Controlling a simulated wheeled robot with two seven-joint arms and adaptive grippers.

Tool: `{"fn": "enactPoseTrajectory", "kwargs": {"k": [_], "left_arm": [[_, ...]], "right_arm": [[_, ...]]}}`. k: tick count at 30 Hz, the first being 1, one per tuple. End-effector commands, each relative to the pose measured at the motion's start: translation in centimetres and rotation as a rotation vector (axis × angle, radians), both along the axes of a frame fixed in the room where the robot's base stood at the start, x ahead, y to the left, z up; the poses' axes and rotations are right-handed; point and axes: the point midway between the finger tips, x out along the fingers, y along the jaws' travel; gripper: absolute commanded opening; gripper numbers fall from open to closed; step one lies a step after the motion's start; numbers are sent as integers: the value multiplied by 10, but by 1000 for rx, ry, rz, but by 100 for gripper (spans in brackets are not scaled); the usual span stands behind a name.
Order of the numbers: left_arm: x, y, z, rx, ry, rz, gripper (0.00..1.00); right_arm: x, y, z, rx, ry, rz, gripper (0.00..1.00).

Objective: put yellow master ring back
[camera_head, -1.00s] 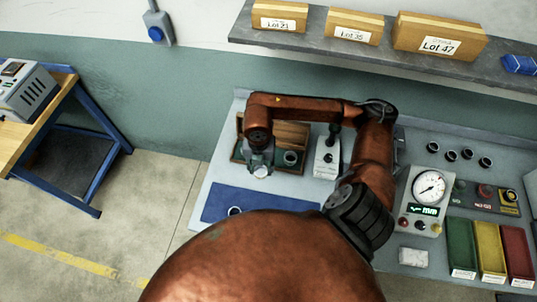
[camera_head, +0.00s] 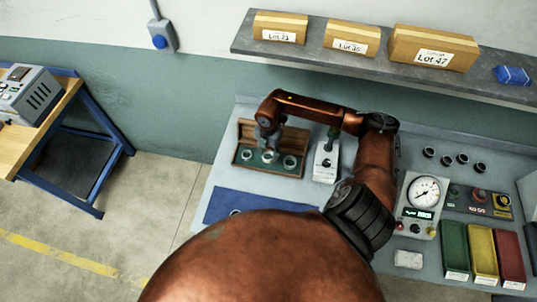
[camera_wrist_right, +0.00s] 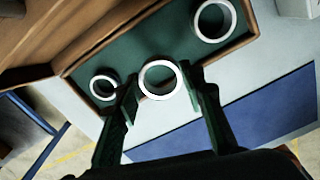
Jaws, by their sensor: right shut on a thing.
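My right gripper (camera_head: 267,151) is over the wooden case (camera_head: 301,140) on the bench. In the right wrist view its two green fingers (camera_wrist_right: 160,81) are closed on the sides of a pale metal ring (camera_wrist_right: 158,94). No yellow shows on this ring. The case has a green lining, and one ring (camera_wrist_right: 104,87) sits at its left and a larger one (camera_wrist_right: 213,19) at its right. The held ring is between them, at the case's front part; I cannot tell whether it touches the lining. My left gripper is not in view.
A blue mat (camera_head: 275,209) lies in front of the case, with a ring (camera_head: 236,212) partly hidden by my arm. A grey gauge stand (camera_head: 326,160) is close right of the case. A dial unit (camera_head: 423,195), several dark rings and colored bins (camera_head: 483,252) stand farther right.

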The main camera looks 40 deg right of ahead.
Motion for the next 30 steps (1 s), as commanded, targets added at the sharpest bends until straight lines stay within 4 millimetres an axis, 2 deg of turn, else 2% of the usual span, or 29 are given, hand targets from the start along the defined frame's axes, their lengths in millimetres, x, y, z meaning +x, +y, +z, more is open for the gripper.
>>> {"fn": "enactPoseTrajectory", "kwargs": {"k": [8, 15, 26, 27, 30], "left_arm": [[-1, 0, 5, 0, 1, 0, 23], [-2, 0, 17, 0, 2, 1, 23], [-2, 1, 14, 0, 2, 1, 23], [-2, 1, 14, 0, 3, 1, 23], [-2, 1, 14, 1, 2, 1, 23]], "right_arm": [[13, -11, -20, 1, 1, -1, 6], [12, -10, -47, 0, 0, 1, 6], [12, -10, -53, 0, 0, 2, 6], [12, -10, -53, 0, 0, 1, 37], [12, -10, -53, 0, 0, 1, 44]]}}
